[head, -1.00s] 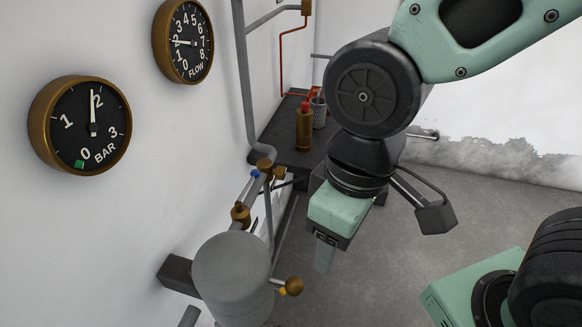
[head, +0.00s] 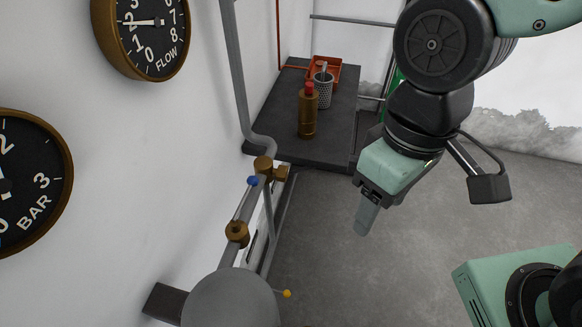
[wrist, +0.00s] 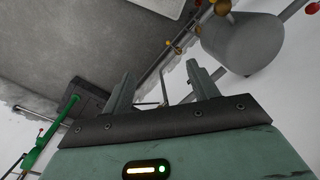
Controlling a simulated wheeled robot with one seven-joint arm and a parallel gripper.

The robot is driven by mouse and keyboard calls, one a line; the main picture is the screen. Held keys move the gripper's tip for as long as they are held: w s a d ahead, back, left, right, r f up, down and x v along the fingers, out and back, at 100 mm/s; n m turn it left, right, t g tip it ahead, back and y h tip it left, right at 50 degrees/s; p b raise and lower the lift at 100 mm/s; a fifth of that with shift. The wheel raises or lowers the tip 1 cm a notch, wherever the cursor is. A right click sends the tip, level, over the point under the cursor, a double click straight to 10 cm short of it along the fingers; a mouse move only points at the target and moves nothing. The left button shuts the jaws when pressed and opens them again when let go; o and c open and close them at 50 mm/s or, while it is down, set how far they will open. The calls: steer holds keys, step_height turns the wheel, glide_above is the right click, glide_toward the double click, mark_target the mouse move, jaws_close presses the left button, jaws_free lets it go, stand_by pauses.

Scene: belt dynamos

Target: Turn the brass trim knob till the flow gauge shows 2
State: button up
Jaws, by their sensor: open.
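The flow gauge (head: 143,32) is a black dial in a brass rim on the left wall, partly cut by the top edge. Its needle points left, close to the 2; the exact reading is hard to tell. A brass fitting (head: 237,234) and another brass fitting (head: 264,167) sit on the pipework below it. I cannot tell which brass part is the trim knob. My gripper (head: 366,215) hangs to the right of the pipework, over the floor, apart from it. In the wrist view its two fingers (wrist: 163,88) are spread with nothing between them.
The bar gauge (head: 25,190) is cut by the left edge. A grey tank (head: 230,300) stands at the bottom, with an orange-tipped lever (head: 286,293) beside it. A dark bench (head: 285,120) holds a brass bottle (head: 308,115) and a mesh cup (head: 323,88). The floor is clear.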

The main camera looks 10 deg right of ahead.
step_height(320, 180, down, 6)
steer(key=m+g+y+b, duration=0.2)
steer(key=m+g+b, duration=0.1)
steer(key=m+g, duration=0.2)
steer(key=m+t+y+b, duration=0.8)
steer(key=m+t+y, duration=0.5)
steer(key=m, duration=1.2)
glide_toward(287, 175)
steer(key=shift+g+y, duration=0.4)
steer(key=shift+y, duration=0.3)
steer(key=p+x, duration=0.1)
steer(key=x, duration=0.2)
steer(key=p+x, duration=0.1)
steer(key=x, duration=0.3)
steer(key=w+f+p+x, duration=0.1)
steer(key=p+x, duration=0.1)
steer(key=x, duration=0.1)
steer(key=shift+w, duration=0.1)
steer(key=shift+f, duration=0.1)
steer(key=c, duration=1)
